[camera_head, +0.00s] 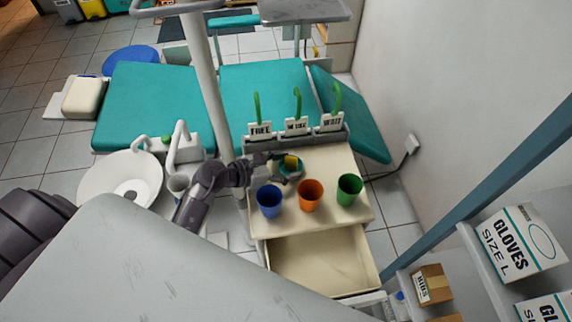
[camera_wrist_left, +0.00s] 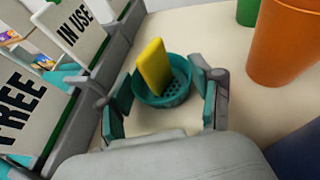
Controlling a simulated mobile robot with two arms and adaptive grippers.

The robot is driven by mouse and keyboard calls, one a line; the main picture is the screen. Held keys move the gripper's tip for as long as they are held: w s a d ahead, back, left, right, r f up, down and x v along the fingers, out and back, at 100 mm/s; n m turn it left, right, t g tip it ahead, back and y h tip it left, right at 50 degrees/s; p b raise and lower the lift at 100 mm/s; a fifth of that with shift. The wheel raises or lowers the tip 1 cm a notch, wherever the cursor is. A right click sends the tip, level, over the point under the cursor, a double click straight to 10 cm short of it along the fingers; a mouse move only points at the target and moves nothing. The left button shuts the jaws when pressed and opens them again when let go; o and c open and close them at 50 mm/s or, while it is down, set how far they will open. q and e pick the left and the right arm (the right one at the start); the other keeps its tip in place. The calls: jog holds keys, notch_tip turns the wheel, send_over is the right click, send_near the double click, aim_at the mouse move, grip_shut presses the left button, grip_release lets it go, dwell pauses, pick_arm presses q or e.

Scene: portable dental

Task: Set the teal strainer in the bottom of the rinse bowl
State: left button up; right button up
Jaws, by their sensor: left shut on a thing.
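The teal strainer (camera_head: 289,176) is a small perforated cup at the cart's top, behind the blue and orange cups. In the left wrist view the strainer (camera_wrist_left: 178,90) sits between the two fingers, with a yellow block (camera_wrist_left: 154,66) standing tilted in it. My left gripper (camera_head: 280,164) is shut on the strainer from its sides. I cannot tell whether the strainer touches the cart top. The white rinse bowl (camera_head: 96,184) is at the left, beyond my left forearm, with dark spots near its bottom. My right gripper is not in view.
Blue (camera_head: 269,203), orange (camera_head: 310,196) and green (camera_head: 349,190) cups stand along the cart top (camera_head: 338,164). A rack of signs (camera_head: 297,137) stands behind the strainer. The drawer (camera_head: 318,262) below is open. A pole (camera_head: 202,70) and faucet (camera_head: 180,140) stand near the bowl.

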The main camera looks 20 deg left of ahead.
pick_arm(q)
jog(key=o, duration=0.8)
